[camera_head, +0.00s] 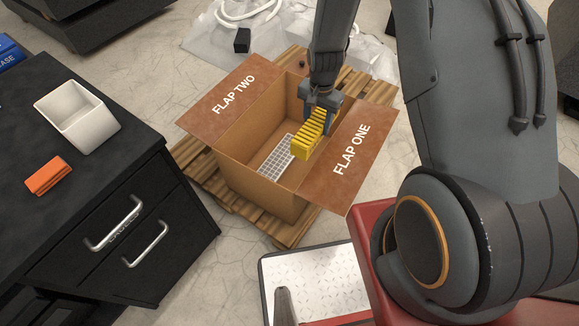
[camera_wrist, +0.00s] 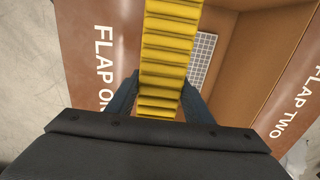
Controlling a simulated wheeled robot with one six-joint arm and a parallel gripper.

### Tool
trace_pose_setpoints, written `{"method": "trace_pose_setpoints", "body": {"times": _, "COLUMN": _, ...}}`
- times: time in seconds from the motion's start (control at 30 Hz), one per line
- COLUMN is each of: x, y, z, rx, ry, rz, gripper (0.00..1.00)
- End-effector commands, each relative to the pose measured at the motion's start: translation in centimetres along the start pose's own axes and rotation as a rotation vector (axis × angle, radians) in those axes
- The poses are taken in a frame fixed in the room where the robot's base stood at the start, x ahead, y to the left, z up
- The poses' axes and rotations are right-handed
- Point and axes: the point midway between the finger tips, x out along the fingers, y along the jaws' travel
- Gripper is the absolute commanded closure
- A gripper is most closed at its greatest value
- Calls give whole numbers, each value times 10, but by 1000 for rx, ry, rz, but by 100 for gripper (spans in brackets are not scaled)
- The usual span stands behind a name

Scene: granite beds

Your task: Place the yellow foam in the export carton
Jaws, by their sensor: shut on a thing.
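The yellow foam (camera_head: 310,134) is a ridged block held in my gripper (camera_head: 321,104), above the opening of the export carton (camera_head: 259,190). The jaws are shut on it; in the wrist view the foam (camera_wrist: 169,45) runs up from between the two fingers (camera_wrist: 158,98). The carton is brown and open, with flap one (camera_head: 352,150) folded out to the right and flap two (camera_head: 233,95) folded out to the back left. A white keyboard-like grid (camera_head: 277,158) lies inside the carton. Part of the carton's inside is hidden by my gripper and the foam.
The carton stands on a wooden pallet (camera_head: 215,195). A black drawer cabinet (camera_head: 110,195) at left bears a white bin (camera_head: 77,116) and an orange block (camera_head: 48,176). Clear plastic sheeting (camera_head: 225,38) and a small black block (camera_head: 242,40) lie behind the carton.

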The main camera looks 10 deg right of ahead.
Motion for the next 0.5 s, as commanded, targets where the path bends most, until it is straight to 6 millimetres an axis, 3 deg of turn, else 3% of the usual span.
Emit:
{"method": "trace_pose_setpoints", "body": {"times": 0.1, "x": 26, "y": -4, "z": -6, "rx": 1, "ry": 0, "rz": 0, "gripper": 77}}
{"method": "trace_pose_setpoints", "body": {"times": 0.5, "x": 97, "y": -17, "z": -21, "rx": 2, "ry": 0, "rz": 0, "gripper": 77}}
